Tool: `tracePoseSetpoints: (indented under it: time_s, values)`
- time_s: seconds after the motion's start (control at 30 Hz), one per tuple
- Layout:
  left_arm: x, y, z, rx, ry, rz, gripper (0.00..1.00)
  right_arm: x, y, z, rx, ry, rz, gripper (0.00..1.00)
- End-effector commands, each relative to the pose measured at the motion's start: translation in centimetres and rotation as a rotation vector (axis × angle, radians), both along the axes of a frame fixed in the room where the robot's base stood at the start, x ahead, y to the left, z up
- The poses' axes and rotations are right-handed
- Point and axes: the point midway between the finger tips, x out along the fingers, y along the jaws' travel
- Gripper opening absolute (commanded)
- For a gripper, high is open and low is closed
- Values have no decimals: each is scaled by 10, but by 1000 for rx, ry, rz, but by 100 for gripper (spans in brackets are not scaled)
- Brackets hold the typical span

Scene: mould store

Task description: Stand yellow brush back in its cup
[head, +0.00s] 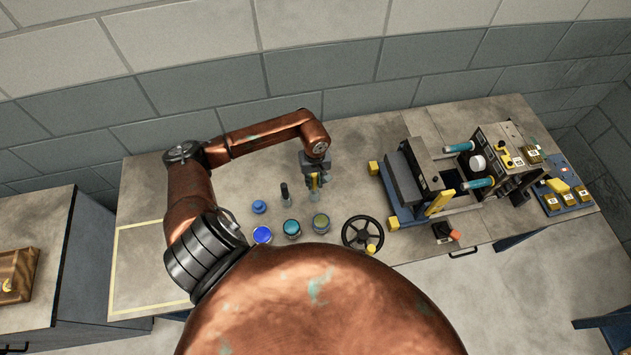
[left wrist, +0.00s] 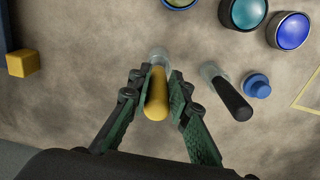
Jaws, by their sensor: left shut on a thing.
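The yellow brush (left wrist: 156,95) is between the fingers of my left gripper (left wrist: 156,92), which is shut on its handle. The brush and gripper also show in the head view, where the gripper (head: 314,178) points down over the bench with the yellow handle (head: 314,183) between its fingers. A clear cup (left wrist: 158,54) shows at the far end of the handle in the wrist view. Whether the brush is inside it or only above it, I cannot tell. A black-handled brush (left wrist: 233,101) stands in a similar clear cup (left wrist: 210,71) beside it. My right gripper is not in view.
Blue (head: 262,235), teal (head: 292,227) and olive (head: 321,222) pots stand in front of the brushes. A small blue lidded item (head: 259,206) is left of the black brush. A black handwheel (head: 363,232) and a machine (head: 420,185) stand to the right. The bench behind is clear.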

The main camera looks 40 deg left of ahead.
Motion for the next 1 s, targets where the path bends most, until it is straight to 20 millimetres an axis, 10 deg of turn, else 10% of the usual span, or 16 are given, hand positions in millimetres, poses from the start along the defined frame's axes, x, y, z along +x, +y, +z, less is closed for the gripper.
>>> tracePoseSetpoints:
  time_s: [0.33, 0.37, 0.63, 1.0]
  values:
    - [0, 0, -2, -1, -1, 0, 0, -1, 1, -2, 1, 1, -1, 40]
    - [0, 0, -2, -1, -1, 0, 19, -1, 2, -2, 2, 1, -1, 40]
    - [0, 0, -2, -1, -1, 0, 38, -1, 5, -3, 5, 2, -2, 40]
    - [1, 1, 4, 0, -1, 0, 38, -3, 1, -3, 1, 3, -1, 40]
